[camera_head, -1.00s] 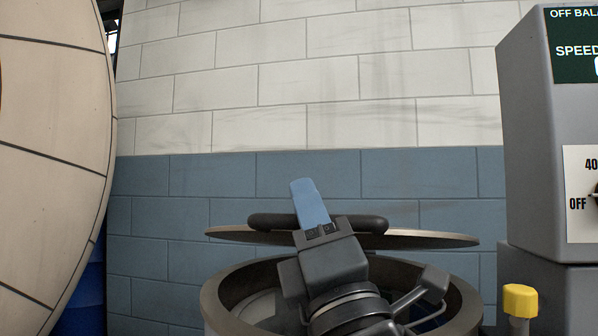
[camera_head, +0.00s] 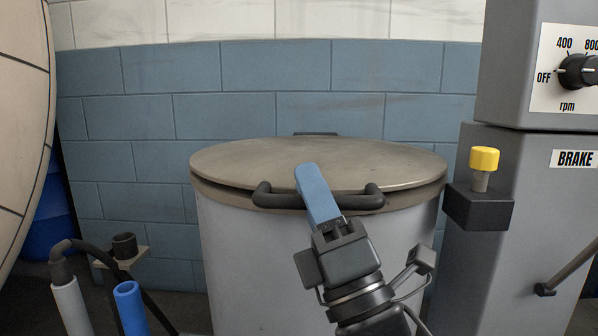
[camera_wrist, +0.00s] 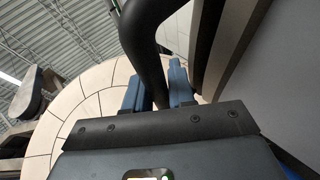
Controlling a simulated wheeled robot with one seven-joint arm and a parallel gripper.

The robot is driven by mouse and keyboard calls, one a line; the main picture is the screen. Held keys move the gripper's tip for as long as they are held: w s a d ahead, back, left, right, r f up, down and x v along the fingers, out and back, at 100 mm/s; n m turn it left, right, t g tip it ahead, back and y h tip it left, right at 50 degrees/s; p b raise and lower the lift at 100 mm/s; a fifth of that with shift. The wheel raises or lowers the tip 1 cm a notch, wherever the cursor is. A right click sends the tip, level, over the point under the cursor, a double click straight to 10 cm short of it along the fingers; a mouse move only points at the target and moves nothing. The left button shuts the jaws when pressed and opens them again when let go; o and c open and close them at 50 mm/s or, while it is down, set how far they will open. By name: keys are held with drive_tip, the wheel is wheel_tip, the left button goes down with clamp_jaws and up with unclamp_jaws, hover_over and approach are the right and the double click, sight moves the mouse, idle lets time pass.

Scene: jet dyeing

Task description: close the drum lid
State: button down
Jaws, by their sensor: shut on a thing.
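The drum lid (camera_head: 330,162), a flat round metal disc, lies almost level over the top of the grey drum (camera_head: 260,255) in the head view. A thin dark gap shows under its front edge, so I cannot tell whether it is fully seated. Its black bar handle (camera_head: 362,203) is at the front rim and also shows in the wrist view (camera_wrist: 145,40). My gripper (camera_head: 318,195), with blue fingers, is shut on the handle at about its middle. In the wrist view the blue fingers (camera_wrist: 155,88) sit on either side of the handle.
A grey control cabinet (camera_head: 540,225) with a dial stands at the right. A yellow-topped knob (camera_head: 484,160) sits on a block beside the drum. Hoses and a blue tube (camera_head: 131,305) are at the lower left. A large round tiled form (camera_head: 22,120) fills the left edge.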

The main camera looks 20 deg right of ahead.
drive_tip(key=shift+s+a+f+y, duration=0.3)
drive_tip(key=shift+s+a+f, duration=0.1)
drive_tip(key=shift+f, duration=0.15)
drive_tip(key=c, duration=1.3)
unclamp_jaws()
drive_tip(key=shift+o, duration=1.2)
drive_tip(key=shift+d+f, duration=0.1)
drive_tip(key=shift+d, duration=0.05)
drive_tip(key=shift+w, duration=0.1)
drive_tip(key=shift+d+f, duration=0.1)
drive_tip(key=v, duration=0.7)
drive_tip(key=shift+s+f+p, duration=0.2)
drive_tip(key=shift+s+p, duration=0.1)
